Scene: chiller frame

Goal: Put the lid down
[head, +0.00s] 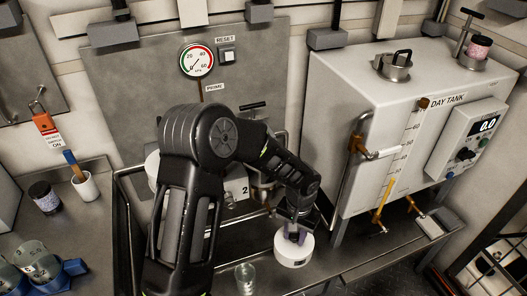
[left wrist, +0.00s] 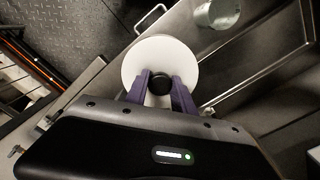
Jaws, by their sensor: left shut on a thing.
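The lid (head: 293,254) is a round white piece with a small dark mark on its side, low in the middle of the head view. In the left wrist view the lid (left wrist: 148,55) shows from above as a white disc with a black knob (left wrist: 160,84) at its middle. My left gripper (head: 297,236) points down over the lid. Its purple fingers (left wrist: 160,88) are shut on the knob. The lid is over or on the grey metal bench (head: 340,268); I cannot tell whether its underside touches. My right gripper is not in view.
A clear glass (head: 245,279) stands left of the lid and shows in the left wrist view (left wrist: 217,14). The white day tank (head: 400,110) stands behind right, with taps below. A metal rail edges the bench. A white cup (head: 85,186) and dark jar (head: 45,197) are at left.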

